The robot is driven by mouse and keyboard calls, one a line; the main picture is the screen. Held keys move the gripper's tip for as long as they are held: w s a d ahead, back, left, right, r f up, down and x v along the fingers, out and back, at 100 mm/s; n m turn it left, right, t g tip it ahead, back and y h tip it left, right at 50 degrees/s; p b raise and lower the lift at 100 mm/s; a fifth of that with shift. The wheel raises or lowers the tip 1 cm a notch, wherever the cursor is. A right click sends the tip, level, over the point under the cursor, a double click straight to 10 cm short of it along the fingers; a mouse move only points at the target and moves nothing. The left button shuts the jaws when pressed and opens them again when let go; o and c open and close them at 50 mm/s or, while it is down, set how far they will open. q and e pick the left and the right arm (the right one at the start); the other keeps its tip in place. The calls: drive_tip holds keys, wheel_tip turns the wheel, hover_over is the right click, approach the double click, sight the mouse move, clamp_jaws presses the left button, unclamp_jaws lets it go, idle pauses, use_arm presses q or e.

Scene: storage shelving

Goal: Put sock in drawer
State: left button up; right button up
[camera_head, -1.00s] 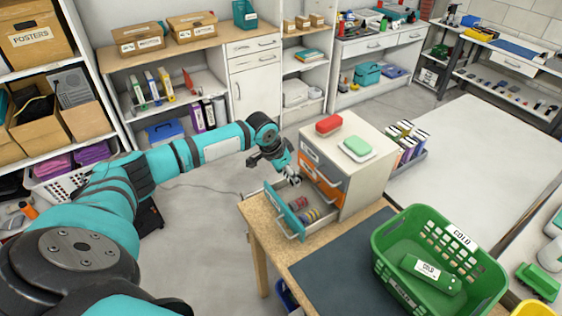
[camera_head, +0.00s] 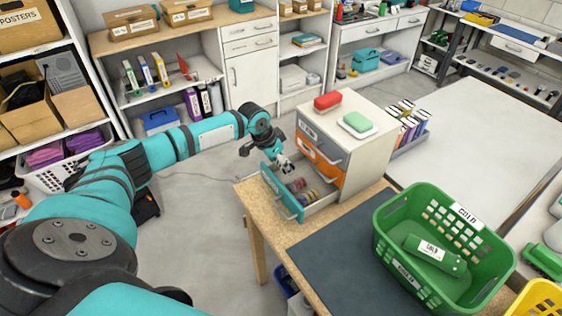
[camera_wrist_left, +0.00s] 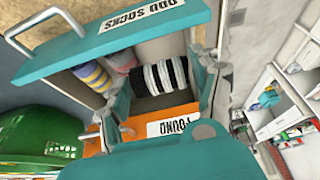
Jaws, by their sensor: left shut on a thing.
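A small cabinet (camera_head: 350,165) stands on the wooden table, with its bottom teal drawer (camera_head: 279,194) pulled open. In the left wrist view the teal drawer front (camera_wrist_left: 125,38) reads "ODD SOCKS". Pink and yellow-grey striped rolled socks (camera_wrist_left: 95,75) lie inside the drawer. Whether this sock touches the drawer floor I cannot tell. My right gripper is out of view.
An orange drawer (camera_head: 322,158) labelled "FOUND" is just above the open one. A green basket (camera_head: 385,230) stands on a dark mat (camera_head: 345,262) at front right.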

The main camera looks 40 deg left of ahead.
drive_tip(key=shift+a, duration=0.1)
use_arm(q)
drive_tip(key=o, duration=0.8)
drive_tip(key=shift+o, duration=1.1)
drive_tip(key=v, duration=1.2)
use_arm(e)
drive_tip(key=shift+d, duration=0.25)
use_arm(q)
drive_tip(key=shift+s+f, duration=0.1)
drive_tip(key=shift+s, duration=0.05)
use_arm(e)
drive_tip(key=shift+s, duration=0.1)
